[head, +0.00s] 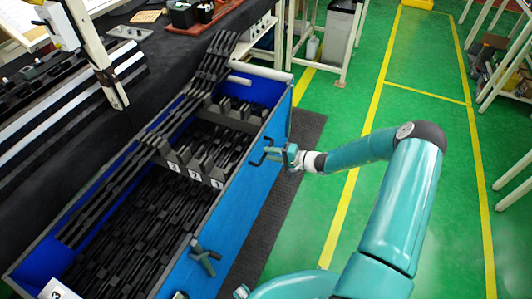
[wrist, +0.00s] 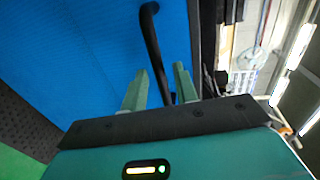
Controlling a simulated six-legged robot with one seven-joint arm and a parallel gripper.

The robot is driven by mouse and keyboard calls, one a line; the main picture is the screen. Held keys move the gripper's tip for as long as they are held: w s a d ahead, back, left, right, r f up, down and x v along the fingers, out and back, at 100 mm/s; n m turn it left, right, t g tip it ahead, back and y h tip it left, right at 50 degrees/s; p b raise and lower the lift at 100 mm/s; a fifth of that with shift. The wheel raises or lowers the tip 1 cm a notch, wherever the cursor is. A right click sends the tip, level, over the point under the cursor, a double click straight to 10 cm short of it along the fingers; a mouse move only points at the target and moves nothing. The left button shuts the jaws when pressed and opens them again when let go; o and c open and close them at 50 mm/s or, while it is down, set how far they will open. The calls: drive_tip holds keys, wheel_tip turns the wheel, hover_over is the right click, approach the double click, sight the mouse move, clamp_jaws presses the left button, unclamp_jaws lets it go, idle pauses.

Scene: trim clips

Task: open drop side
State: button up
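The blue drop side (head: 232,190) is the long wall of a blue bin facing my arm; it stands upright. A black bar handle (head: 262,156) sticks out from its upper far part. My gripper (head: 283,155) is at this handle, just outside the wall. In the wrist view, the blue panel (wrist: 75,60) fills the left, and the curved black handle (wrist: 150,30) runs down between the two green fingers of my gripper (wrist: 160,72). The fingers are apart, with a gap beside the bar; the handle's lower end is hidden behind the gripper body.
The bin holds black trim clips (head: 140,225) and numbered grey dividers (head: 195,165). A grey-green latch-like part (head: 204,257) is on the wall's near part. A dark mat (head: 262,235) lies alongside; green floor (head: 330,150) is open to the right. A grey waste bin (head: 340,30) stands behind.

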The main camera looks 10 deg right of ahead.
drive_tip(key=shift+x, duration=1.25)
clamp_jaws()
wheel_tip(320, 180, down, 13)
drive_tip(key=shift+w+d+f, duration=0.1)
drive_tip(key=shift+w+f, duration=0.05)
unclamp_jaws()
